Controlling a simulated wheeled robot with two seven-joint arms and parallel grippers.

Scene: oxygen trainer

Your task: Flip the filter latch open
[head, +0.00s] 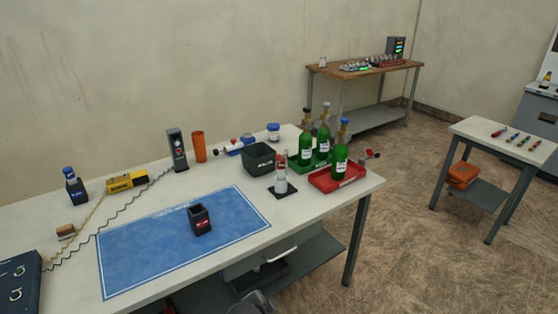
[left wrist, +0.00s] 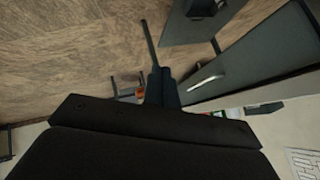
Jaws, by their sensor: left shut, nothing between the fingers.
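No filter latch can be made out clearly at this size. A small white and red cylinder (head: 281,182) stands upright on a black square base on the long table, left of the red tray. A dark upright device (head: 178,150) with a red and white mark stands at the back of the table. My left gripper (left wrist: 161,76) is shut and empty in the left wrist view, near a grey drawer front with a pale handle (left wrist: 206,83). A grey rounded part of mine shows at the bottom edge of the head view. My right gripper is not in view.
The long table holds a blue mat (head: 150,255) with a black cup (head: 200,220) on it, a black bin (head: 260,158), an orange cup (head: 199,147), a yellow device (head: 126,182) and green bottles (head: 340,160) by a red tray (head: 325,184).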

